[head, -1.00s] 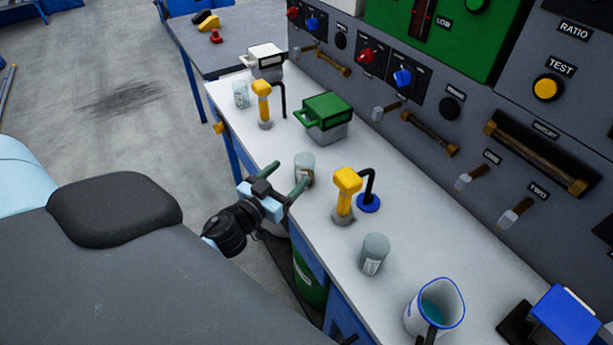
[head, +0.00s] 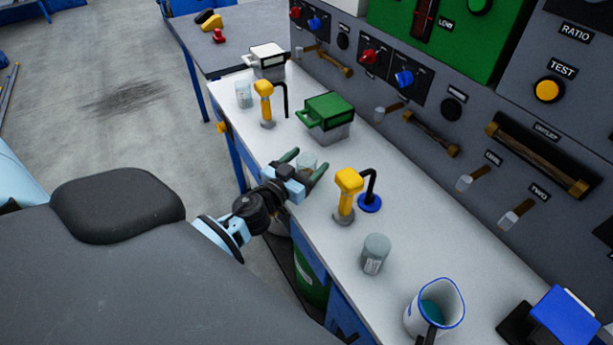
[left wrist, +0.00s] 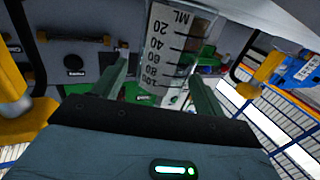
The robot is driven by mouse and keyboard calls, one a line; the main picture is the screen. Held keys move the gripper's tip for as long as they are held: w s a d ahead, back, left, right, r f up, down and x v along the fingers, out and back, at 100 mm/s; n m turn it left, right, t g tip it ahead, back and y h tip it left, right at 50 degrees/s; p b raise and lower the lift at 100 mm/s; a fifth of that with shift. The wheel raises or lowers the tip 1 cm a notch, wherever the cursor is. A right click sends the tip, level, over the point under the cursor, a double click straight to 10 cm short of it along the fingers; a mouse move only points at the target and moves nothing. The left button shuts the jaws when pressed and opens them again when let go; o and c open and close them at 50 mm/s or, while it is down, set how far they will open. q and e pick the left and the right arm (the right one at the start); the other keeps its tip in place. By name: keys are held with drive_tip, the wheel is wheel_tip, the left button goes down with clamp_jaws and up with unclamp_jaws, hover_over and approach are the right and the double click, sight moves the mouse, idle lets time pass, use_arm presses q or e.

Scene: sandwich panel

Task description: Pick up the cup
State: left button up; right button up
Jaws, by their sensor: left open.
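A clear cup (head: 307,161) stands on the white workbench in the head view, partly hidden by my left gripper. My left gripper (head: 306,162) is open, with its green fingers on either side of the cup. In the left wrist view the cup (left wrist: 168,48) shows a measuring scale marked ML and lies between the two open fingers (left wrist: 160,90). I cannot tell whether the fingers touch it. Another clear cup (head: 375,254) stands nearer on the bench, and a third (head: 244,94) stands at the far end. My right gripper is not in view.
A yellow-handled tool (head: 347,193) stands just right of my left gripper. A green box (head: 327,112) stands behind the cup. A pitcher with blue liquid (head: 434,308) stands at the near end. A control panel (head: 470,100) rises along the bench's back.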

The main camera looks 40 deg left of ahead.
use_arm(q)
drive_tip(key=c, duration=1.4)
